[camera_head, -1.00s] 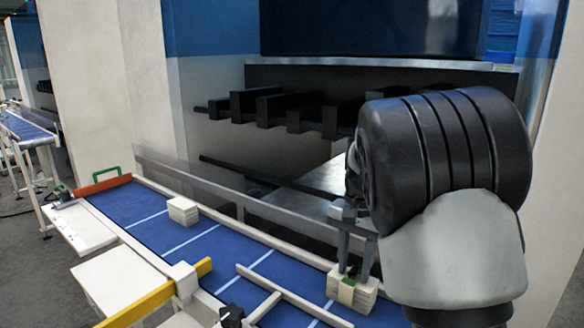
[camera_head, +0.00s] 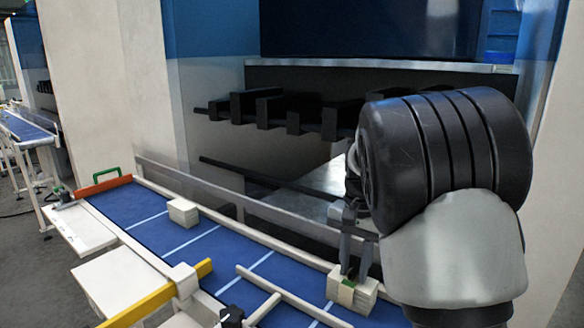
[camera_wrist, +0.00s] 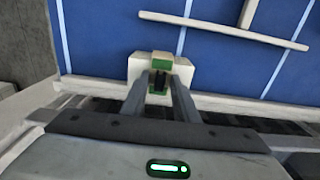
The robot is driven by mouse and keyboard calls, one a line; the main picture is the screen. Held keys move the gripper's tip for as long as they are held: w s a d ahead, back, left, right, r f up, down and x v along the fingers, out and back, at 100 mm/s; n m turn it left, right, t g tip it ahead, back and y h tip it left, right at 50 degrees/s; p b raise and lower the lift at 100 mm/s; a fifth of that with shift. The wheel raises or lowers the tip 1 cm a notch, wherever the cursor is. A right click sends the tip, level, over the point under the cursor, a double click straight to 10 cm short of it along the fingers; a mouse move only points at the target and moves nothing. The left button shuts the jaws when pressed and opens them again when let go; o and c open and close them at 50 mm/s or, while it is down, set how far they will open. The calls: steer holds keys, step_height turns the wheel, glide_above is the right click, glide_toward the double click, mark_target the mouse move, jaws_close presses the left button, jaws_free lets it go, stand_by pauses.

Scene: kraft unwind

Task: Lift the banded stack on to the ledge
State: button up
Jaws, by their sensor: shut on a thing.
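The banded stack (camera_head: 366,294) is a small cream block with a green band, low on the right of the head view, at the blue belt's machine-side edge. It also shows at the middle of the wrist view (camera_wrist: 138,66). My gripper (camera_head: 351,276) points down on it, its two grey fingers shut on the banded middle. In the wrist view the fingertips (camera_wrist: 160,84) meet at the green band. I cannot tell whether its underside is clear of the belt. A pale metal ledge (camera_head: 400,66) runs across the machine above the dark bars; I cannot confirm it is the task's ledge.
A second cream stack (camera_head: 183,211) stands on the blue belt (camera_head: 150,222) farther left. A clear guard rail (camera_head: 240,191) runs along the belt's machine side. Pale rails (camera_head: 272,287) and a yellow bar (camera_head: 160,300) cross the near side. Dark blocks (camera_head: 270,108) hang under the ledge.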

jaws_close()
steer(key=shift+r+p, duration=3.75)
steer(key=shift+r, duration=0.8)
step_height(320, 180, up, 14)
glide_above(354, 270)
steer(key=shift+p, duration=0.4)
steer(key=shift+s, duration=0.1)
steer(key=s+a+b, duration=0.4)
steer(key=s+a, duration=0.3)
steer(key=s, duration=0.2)
steer(key=shift+s, duration=0.35)
steer(key=shift+a, duration=0.1)
